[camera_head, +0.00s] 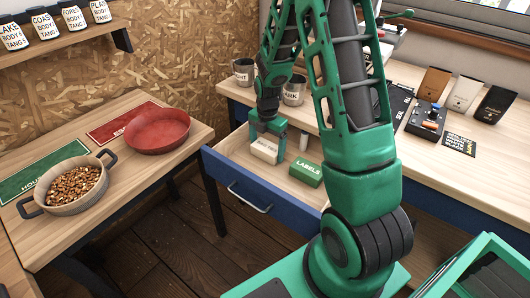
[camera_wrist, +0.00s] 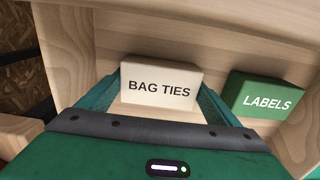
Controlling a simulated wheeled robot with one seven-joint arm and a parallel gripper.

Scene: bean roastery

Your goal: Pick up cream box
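The cream box (camera_head: 264,150) lies in the open drawer (camera_head: 235,190). In the wrist view the cream box (camera_wrist: 158,86) reads "BAG TIES" and sits between the two green fingers of my gripper (camera_wrist: 156,98). One finger is along its left side and one along its right. In the head view my gripper (camera_head: 268,133) is down in the drawer at the box, partly covering it. I cannot tell whether the fingers press on the box or stand just beside it.
A green box (camera_head: 305,173) marked "LABELS" lies right of the cream box in the drawer; it also shows in the wrist view (camera_wrist: 264,97). The drawer's blue front (camera_head: 245,193) and wooden walls surround them. Cups (camera_head: 293,90) stand on the counter above.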

